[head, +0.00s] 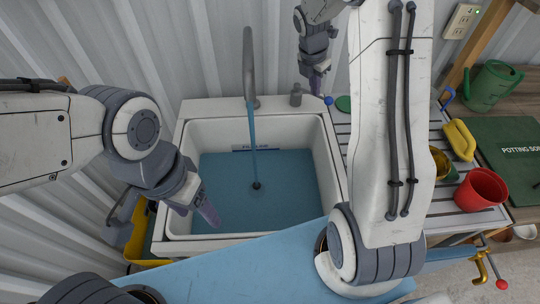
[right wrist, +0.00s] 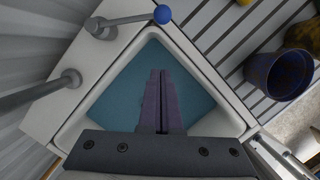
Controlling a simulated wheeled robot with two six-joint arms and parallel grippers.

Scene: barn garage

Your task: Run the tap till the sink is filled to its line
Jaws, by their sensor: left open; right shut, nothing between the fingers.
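The white sink (head: 335,165) holds blue water (head: 300,185). A stream (head: 252,140) runs from the grey tap (head: 248,65) into it. A dark label (head: 270,148) is on the back inner wall; the water's far edge lies close below it. The tap lever's blue ball (head: 328,100) points right; the lever also shows in the right wrist view (right wrist: 130,19). My right gripper (head: 318,82) is shut and empty near the ball; I cannot tell whether they touch. Its fingers (right wrist: 163,95) show over the water. My left gripper (head: 202,205) is open over the sink's left side.
A slatted drainboard (head: 480,218) is right of the sink, with a red pot (head: 481,190) and a yellow sponge-like item (head: 459,140). A green watering can (head: 492,86) stands beyond. A corrugated wall is behind.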

